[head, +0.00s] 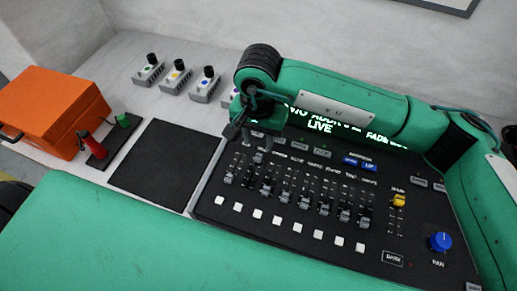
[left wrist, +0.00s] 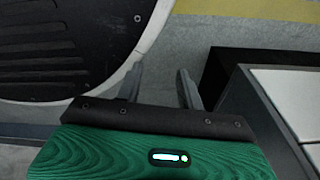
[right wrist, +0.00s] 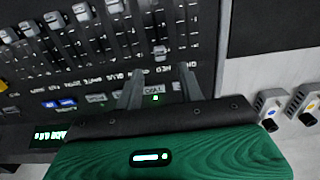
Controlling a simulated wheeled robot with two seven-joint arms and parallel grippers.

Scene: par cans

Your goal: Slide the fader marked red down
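The black lighting console (head: 290,243) has a row of grey faders. The fader marked red (right wrist: 160,50) has a grey cap high in its slot, close to its label; its cap also shows in the head view (head: 259,157). My right gripper (right wrist: 160,82) is open, its fingers apart on either side of that fader's line, with the cap just beyond the fingertips. Whether they touch it I cannot tell. In the head view the right gripper (head: 238,128) hangs over the console's back left part. My left gripper (left wrist: 158,82) is open and empty, away from the console.
Other fader caps (head: 325,206) stand lower in their slots to the right. A yellow cap (head: 398,200) and blue pan knob (head: 440,241) are at the right. A black mat (head: 160,161), orange box (head: 52,112) and small knob boxes (head: 176,78) lie to the left.

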